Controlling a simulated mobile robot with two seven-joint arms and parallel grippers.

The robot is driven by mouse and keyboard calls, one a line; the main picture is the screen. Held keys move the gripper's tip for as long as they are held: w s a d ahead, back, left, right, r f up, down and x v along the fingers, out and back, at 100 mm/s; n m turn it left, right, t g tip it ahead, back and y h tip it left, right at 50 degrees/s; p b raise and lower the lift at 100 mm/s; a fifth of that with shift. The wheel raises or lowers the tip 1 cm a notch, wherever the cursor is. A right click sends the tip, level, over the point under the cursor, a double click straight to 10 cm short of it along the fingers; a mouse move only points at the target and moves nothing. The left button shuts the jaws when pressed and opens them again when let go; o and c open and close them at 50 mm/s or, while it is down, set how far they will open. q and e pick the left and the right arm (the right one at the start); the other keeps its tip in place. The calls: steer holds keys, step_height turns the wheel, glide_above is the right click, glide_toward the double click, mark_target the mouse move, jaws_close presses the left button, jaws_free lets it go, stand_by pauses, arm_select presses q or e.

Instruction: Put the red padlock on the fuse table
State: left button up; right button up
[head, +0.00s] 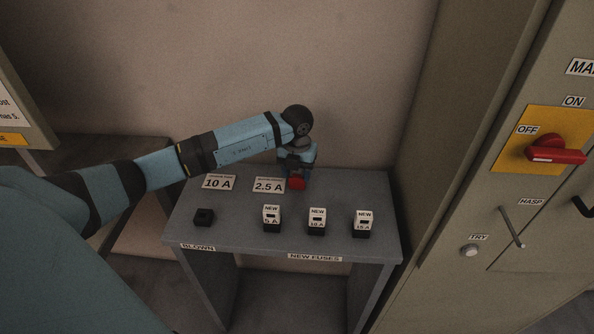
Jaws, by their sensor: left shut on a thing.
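The red padlock (297,184) is at the back of the grey fuse table (240,238), just right of the "2.5 A" card. My left gripper (298,174) points down over it and is shut on it. The padlock is partly covered by the gripper, and I cannot tell whether it touches the table top. My right gripper is not in view.
Three white-topped new fuses (317,221) stand along the table's front, with a black blown fuse (204,217) at left. Cards reading "10 A" (218,182) and "2.5 A" (269,185) lie behind. A cabinet with a red switch handle (555,150) stands at right.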

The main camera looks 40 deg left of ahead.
arm_select(q)
steer(key=shift+r, duration=0.1)
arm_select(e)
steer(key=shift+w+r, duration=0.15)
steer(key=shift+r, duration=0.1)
arm_select(q)
steer(key=o, duration=1)
steer(key=shift+c, duration=0.2)
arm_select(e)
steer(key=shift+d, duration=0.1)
arm_select(q)
steer(key=shift+r, duration=0.15)
step_height(320, 180, up, 10)
steer(key=shift+r, duration=0.9)
